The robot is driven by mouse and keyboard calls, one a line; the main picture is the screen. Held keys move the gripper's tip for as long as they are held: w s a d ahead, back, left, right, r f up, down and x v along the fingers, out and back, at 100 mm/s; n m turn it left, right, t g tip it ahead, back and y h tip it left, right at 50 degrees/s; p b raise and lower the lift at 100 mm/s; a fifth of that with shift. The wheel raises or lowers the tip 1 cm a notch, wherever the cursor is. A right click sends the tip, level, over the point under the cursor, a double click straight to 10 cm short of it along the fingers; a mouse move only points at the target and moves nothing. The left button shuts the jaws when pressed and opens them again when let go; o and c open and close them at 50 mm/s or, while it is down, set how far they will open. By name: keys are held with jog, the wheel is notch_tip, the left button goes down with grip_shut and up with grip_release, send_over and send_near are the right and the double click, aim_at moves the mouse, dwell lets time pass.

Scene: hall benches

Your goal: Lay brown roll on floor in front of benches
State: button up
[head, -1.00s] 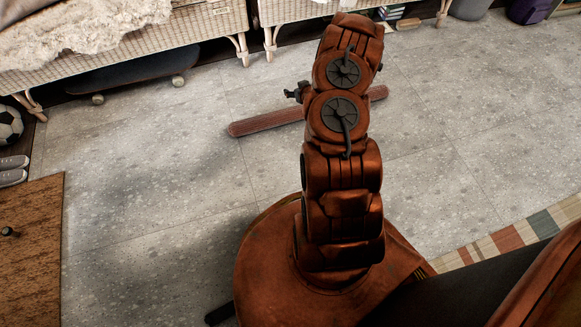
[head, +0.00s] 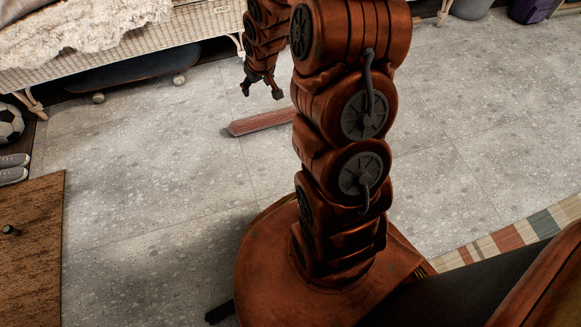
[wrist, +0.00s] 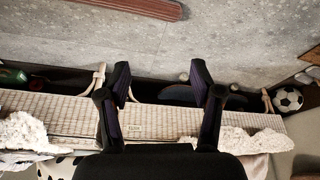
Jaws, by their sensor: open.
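The brown roll (head: 262,122) lies flat on the grey tiled floor in front of the wicker benches. In the head view my arm hides its right part. Part of it also shows at the top edge of the wrist view (wrist: 145,8). My gripper (head: 261,92) is open and empty, with its jaws apart from the roll. In the head view it appears just above the roll's left end. In the wrist view the open fingers (wrist: 161,72) stand in front of the bench and floor, with nothing between them.
A wicker bench (head: 110,65) with a fluffy white throw (head: 80,30) stands at the back left. A skateboard (head: 130,72) is under it. A checked rug (head: 505,240) lies at right. The middle floor is clear.

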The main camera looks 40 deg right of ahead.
jog(key=s+a+r+g, duration=0.2)
jog(key=s+a+r, duration=0.3)
jog(key=s, duration=0.7)
jog(key=s+a+r+g, duration=0.3)
jog(key=s+r, duration=0.3)
jog(key=s, duration=0.5)
jog(key=s+a+r+g, duration=0.2)
jog(key=s+a+r, duration=0.3)
jog(key=s, duration=0.7)
jog(key=shift+s+a+r+n, duration=0.3)
jog(key=shift+s+a, duration=0.05)
jog(key=shift+a, duration=0.5)
jog(key=shift+r+g, duration=0.15)
jog(key=shift+g, duration=0.15)
